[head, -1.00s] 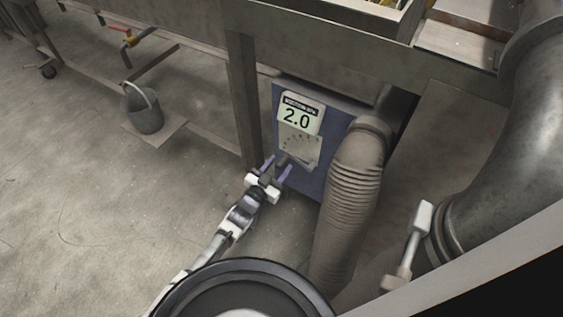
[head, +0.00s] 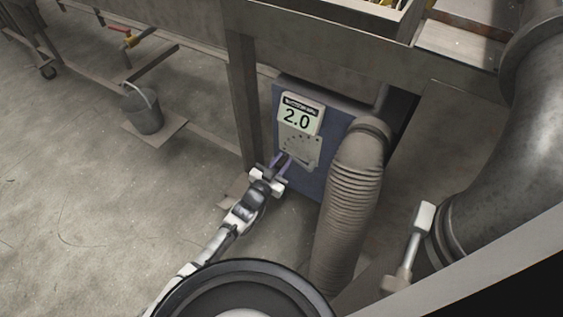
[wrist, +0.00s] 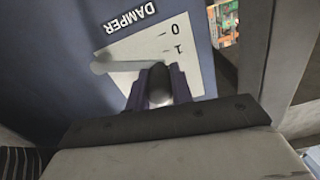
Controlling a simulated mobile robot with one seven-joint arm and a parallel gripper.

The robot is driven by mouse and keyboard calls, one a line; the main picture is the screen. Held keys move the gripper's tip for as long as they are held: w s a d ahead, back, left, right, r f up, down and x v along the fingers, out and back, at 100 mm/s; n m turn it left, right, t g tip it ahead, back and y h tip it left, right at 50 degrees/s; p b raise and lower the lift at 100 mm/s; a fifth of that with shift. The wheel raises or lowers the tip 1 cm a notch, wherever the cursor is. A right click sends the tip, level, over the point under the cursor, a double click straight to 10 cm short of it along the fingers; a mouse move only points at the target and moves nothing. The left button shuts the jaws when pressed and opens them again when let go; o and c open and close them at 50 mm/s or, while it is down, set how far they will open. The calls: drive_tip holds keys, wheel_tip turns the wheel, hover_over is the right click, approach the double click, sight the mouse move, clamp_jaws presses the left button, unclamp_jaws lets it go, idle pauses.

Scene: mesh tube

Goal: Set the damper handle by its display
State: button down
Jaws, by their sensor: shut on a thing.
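The display (head: 297,119) on the blue damper box (head: 312,186) reads 2.0 under a small dark label. Below it is a pale scale plate (head: 301,148); the wrist view shows this plate (wrist: 192,75) upside down, with the word DAMPER and the marks 0 and 1. The damper handle (wrist: 118,66) is a light grey lever lying across the plate, its pivot end at the left. Its knob end sits between the fingers of my gripper (wrist: 158,88), near the mark 1. My gripper (head: 281,163) is shut on the handle, just below the plate in the head view.
A ribbed hose (head: 350,195) runs down right beside the box. A metal leg (head: 244,100) stands at its left, under a long metal frame (head: 330,45). A grey bucket (head: 142,108) stands farther left. The floor at the left is mostly clear.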

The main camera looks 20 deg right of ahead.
sight(286, 160)
drive_tip(key=m, duration=0.1)
drive_tip(key=r+m+p, duration=0.1)
drive_tip(key=s+r+m, duration=0.1)
drive_tip(key=shift+d+r, duration=0.2)
drive_tip(key=shift+d, duration=0.1)
drive_tip(key=shift+s+d+r+m+p, duration=0.25)
drive_tip(key=shift+m+p, duration=0.15)
drive_tip(key=shift+m, duration=0.5)
drive_tip(key=c, duration=1.2)
unclamp_jaws()
drive_tip(key=shift+c, duration=0.2)
drive_tip(key=shift+a, duration=0.1)
drive_tip(key=v, duration=1.3)
drive_tip(key=shift+s+a, duration=0.2)
drive_tip(key=shift+s, duration=0.05)
